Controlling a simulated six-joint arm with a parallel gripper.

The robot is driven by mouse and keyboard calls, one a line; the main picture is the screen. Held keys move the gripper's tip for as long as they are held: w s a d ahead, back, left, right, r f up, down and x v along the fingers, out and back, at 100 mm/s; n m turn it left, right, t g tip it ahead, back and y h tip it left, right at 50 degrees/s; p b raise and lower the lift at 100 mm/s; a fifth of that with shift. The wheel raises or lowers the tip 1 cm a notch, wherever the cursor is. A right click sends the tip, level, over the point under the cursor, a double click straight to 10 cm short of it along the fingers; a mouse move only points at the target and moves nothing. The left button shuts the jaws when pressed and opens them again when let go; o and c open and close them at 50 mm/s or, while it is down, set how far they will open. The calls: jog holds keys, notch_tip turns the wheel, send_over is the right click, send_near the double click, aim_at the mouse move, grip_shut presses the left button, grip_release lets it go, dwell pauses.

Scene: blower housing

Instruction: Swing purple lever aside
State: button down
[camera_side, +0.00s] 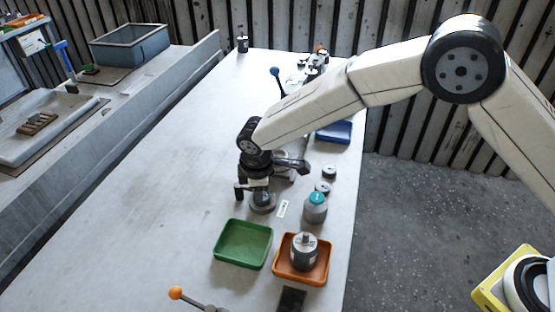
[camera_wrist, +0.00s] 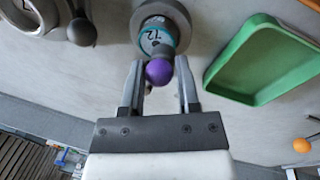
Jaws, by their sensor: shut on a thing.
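The purple lever's round knob (camera_wrist: 159,72) shows in the wrist view between the two fingers of my gripper (camera_wrist: 160,85). My gripper is shut on it. Behind the knob is a grey round base (camera_wrist: 178,12) with a teal-banded, marked part (camera_wrist: 157,38). In the side view my gripper (camera_side: 254,198) points down at the grey round base (camera_side: 263,206) on the table. The purple knob is hidden there by my gripper and wrist.
A green tray (camera_side: 243,245) and an orange tray (camera_side: 320,268) holding a grey cylinder (camera_side: 303,252) stand in front. A teal-capped bottle (camera_side: 315,208) is close on the right. An orange-knobbed lever (camera_side: 176,293) is at the front. The table's left side is clear.

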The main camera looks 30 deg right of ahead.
jog(key=m, duration=0.1)
jog(key=a+m, duration=0.2)
jog(key=m, duration=0.1)
jog(key=shift+s+a+r+h, duration=0.1)
jog(key=shift+s+h, duration=0.15)
jog(key=shift+h, duration=0.05)
jog(key=a+m, duration=0.1)
jog(key=m, duration=0.2)
jog(key=shift+a+m+g, duration=0.4)
jog(key=m, duration=0.1)
jog(key=a+m, duration=0.1)
jog(key=m, duration=0.1)
jog(key=a+m, duration=0.1)
jog(key=shift+w+g+h, duration=0.3)
jog(key=shift+g+h, duration=0.1)
jog(key=shift+w+a+m+g, duration=0.2)
jog(key=shift+w+a+m, duration=0.15)
jog(key=shift+m, duration=0.65)
jog(key=shift+w+a+m+g, duration=0.2)
jog(key=shift+a+m, duration=0.1)
jog(key=shift+m, duration=0.7)
jog(key=shift+c, duration=1.9)
grip_release()
